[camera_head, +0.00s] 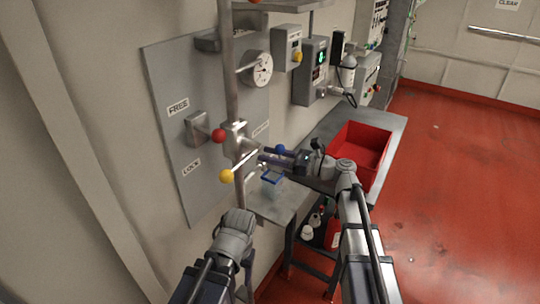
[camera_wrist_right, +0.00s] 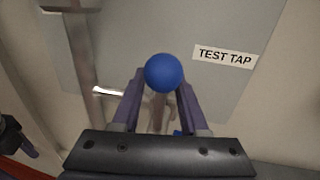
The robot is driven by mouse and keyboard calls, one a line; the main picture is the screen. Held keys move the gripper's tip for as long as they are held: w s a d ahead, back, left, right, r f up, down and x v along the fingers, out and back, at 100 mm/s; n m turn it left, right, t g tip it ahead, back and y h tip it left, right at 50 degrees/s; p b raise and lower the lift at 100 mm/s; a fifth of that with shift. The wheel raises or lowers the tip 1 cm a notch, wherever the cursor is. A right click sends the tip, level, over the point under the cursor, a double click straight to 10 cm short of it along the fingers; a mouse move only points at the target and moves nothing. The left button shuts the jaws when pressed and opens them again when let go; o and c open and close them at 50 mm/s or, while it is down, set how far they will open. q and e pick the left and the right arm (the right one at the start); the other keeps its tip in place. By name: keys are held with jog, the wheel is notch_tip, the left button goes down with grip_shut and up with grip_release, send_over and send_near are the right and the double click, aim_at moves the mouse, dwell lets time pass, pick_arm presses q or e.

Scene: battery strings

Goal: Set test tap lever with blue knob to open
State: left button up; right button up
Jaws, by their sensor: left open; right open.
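The blue knob (camera_head: 280,149) of the test tap lever is beside my right gripper (camera_head: 277,157) at the wall panel. In the right wrist view the blue knob (camera_wrist_right: 163,71) sits between the open purple fingers of my right gripper (camera_wrist_right: 161,88), near their tips. I cannot tell whether they touch it. The lever's blurred stem (camera_wrist_right: 158,108) runs down behind the knob between the fingers. A TEST TAP label (camera_wrist_right: 225,57) is on the panel to the right. My left gripper (camera_head: 237,222) is lower down, apart from the knob; its fingers are hard to make out.
A yellow-knobbed lever (camera_head: 227,176) and a red knob (camera_head: 218,135) are left of my right gripper, near the vertical pipe (camera_head: 231,80). A blue-rimmed container (camera_head: 271,180) stands below. A red bin (camera_head: 360,148) is on the bench to the right.

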grip_shut()
dwell(0.4)
dwell(1.1)
